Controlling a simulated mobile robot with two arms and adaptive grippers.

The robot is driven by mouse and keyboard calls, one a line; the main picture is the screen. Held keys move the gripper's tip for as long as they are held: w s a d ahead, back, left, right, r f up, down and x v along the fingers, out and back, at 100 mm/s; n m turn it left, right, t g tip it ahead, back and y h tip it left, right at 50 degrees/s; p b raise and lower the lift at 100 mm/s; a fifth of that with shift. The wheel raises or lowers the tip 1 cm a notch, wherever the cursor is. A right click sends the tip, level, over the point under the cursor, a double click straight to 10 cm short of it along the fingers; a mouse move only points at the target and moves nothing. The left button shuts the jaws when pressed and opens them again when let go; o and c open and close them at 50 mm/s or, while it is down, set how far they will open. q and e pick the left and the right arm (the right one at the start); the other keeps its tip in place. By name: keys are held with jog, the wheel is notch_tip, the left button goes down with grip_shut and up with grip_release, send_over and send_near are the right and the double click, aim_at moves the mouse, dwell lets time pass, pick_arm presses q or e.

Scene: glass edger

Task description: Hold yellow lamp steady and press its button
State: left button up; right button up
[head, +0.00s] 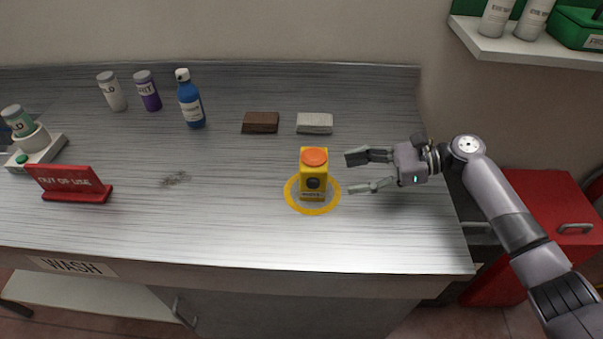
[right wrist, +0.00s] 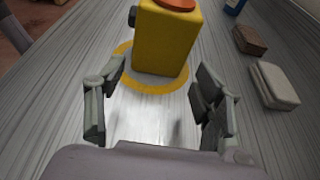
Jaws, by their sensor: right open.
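The yellow lamp (head: 313,178) stands upright on the metal counter, inside a yellow ring (head: 294,203). It has an orange button-like top (head: 314,157) and a dark round part on its front. My right gripper (head: 357,172) is open just right of the lamp, its fingers pointing at it and not touching it. In the right wrist view the lamp (right wrist: 167,42) stands beyond and between my open fingers (right wrist: 160,92), with its orange top cut by the upper edge. My left gripper is not in view.
A brown block (head: 261,122) and a grey-white block (head: 315,123) lie behind the lamp. A blue bottle (head: 190,103) and two jars stand farther left. A red "OUT OF USE" sign (head: 70,184) is at left. The counter in front of the lamp is clear. A shelf (head: 530,47) hangs upper right.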

aim_at(318, 179)
jog(key=b+x, duration=0.1)
jog(key=x, duration=0.2)
jog(key=shift+a+f+b, duration=0.3)
jog(key=x, duration=0.2)
jog(key=p+x, duration=0.1)
jog(key=shift+a+r, duration=0.25)
jog(key=shift+p+x, duration=0.3)
jog(key=shift+x, duration=0.55)
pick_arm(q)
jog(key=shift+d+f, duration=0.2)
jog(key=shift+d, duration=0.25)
pick_arm(e)
jog(key=shift+f, duration=0.1)
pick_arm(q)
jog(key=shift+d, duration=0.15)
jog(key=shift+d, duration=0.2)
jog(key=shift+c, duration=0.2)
pick_arm(e)
jog(key=c, duration=0.4)
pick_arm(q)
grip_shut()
pick_arm(e)
jog(key=shift+o, duration=0.2)
jog(key=shift+d, duration=0.1)
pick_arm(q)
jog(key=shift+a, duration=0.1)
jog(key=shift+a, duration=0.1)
